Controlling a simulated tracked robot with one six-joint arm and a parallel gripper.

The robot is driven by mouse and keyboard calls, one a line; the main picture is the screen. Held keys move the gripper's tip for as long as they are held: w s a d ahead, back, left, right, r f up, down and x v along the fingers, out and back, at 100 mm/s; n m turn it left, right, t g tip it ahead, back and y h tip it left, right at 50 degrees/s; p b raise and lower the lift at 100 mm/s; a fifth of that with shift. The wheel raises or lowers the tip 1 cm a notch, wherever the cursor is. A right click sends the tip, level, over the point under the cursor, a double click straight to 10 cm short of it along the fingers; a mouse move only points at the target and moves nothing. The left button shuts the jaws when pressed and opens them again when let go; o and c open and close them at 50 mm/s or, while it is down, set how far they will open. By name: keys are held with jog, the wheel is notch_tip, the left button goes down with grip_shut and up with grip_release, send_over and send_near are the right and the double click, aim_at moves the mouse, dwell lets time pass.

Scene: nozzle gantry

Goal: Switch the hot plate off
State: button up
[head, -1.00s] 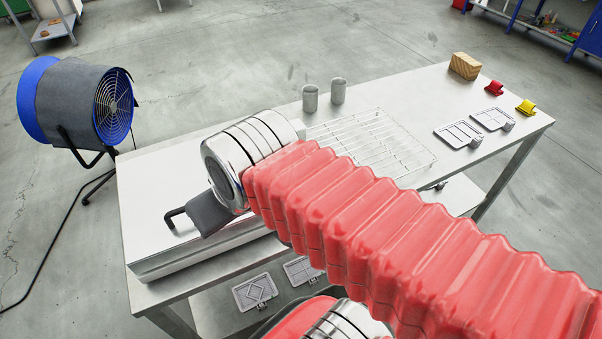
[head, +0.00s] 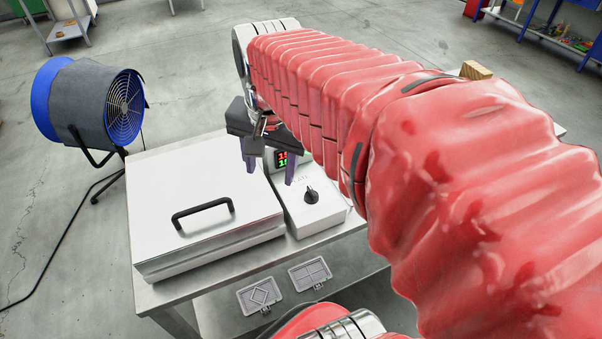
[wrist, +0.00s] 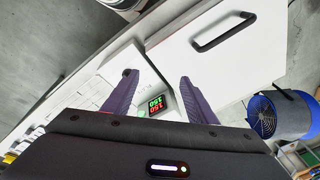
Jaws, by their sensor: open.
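The hot plate (head: 180,245) is a white box with a closed flat lid and a black handle (head: 203,208). Its control box (head: 325,212) joins it on the right, with a black knob (head: 311,196) and a lit red and green display (head: 283,158). In the wrist view the display (wrist: 156,104) shows between my fingers and seems to read 150 twice. My gripper (head: 268,172) is open and empty, pointing down above the back of the control box, behind and left of the knob. In the wrist view, a dark spot by one fingertip (wrist: 158,79) may be the knob.
A blue and grey fan (head: 100,105) stands on the floor left of the table. Two grey plates (head: 285,285) lie on the lower shelf. My red-sleeved arm hides most of the table's right part; a wooden block (head: 476,70) shows behind it.

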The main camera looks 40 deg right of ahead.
aim_at(313, 190)
jog(key=d+m+g, duration=0.2)
jog(key=d+m, duration=0.7)
jog(key=d, duration=0.2)
jog(key=shift+d+m+y, duration=0.25)
jog(key=shift+m+y, duration=0.15)
jog(key=shift+f, duration=0.1)
notch_tip(313, 190, down, 14)
jog(key=shift+r, duration=0.15)
jog(key=shift+c, duration=0.6)
jog(key=c, duration=0.9)
